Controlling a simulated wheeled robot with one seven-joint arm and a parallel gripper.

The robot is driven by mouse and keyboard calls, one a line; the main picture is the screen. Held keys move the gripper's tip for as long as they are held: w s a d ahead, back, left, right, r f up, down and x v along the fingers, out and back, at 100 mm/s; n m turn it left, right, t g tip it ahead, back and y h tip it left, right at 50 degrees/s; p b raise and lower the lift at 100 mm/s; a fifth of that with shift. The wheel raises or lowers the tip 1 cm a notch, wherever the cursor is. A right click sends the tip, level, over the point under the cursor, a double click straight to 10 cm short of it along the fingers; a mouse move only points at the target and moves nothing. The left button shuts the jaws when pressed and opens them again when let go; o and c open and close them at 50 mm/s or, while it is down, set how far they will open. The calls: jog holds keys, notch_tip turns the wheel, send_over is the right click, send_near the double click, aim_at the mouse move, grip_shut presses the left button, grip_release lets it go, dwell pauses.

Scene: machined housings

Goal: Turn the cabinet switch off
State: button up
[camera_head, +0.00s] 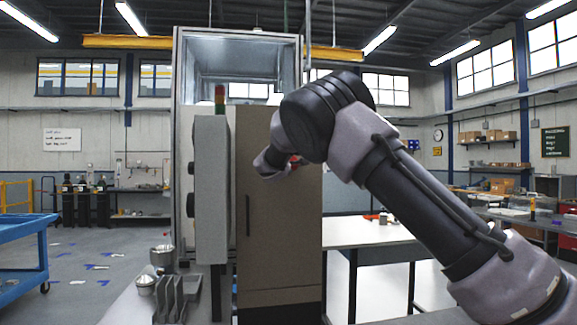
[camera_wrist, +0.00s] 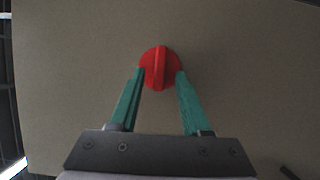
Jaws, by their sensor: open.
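The cabinet switch (camera_wrist: 160,58) is a round red knob with a raised ridge across it. The ridge stands nearly upright in the wrist view. It sits on the brown cabinet door (camera_wrist: 70,85). My gripper (camera_wrist: 161,72) is open, with one green fingertip on each side of the knob's lower half. I cannot tell whether the fingertips touch the knob. In the head view, the cabinet (camera_head: 280,225) stands at the middle with a dark vertical handle (camera_head: 248,215). My arm hides most of the knob and the gripper there; only a little red shows beside my wrist.
A grey control box (camera_head: 211,190) with a stack light (camera_head: 219,95) stands left of the cabinet. Metal parts (camera_head: 178,295) and small bowls (camera_head: 145,285) lie on the bench at lower left. A white table (camera_head: 365,235) is at right, a blue cart (camera_head: 25,255) far left.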

jog(key=shift+s, duration=0.1)
jog(key=s+a, duration=0.1)
jog(key=s, duration=0.9)
jog(key=shift+s, duration=0.25)
jog(key=shift+a, duration=0.15)
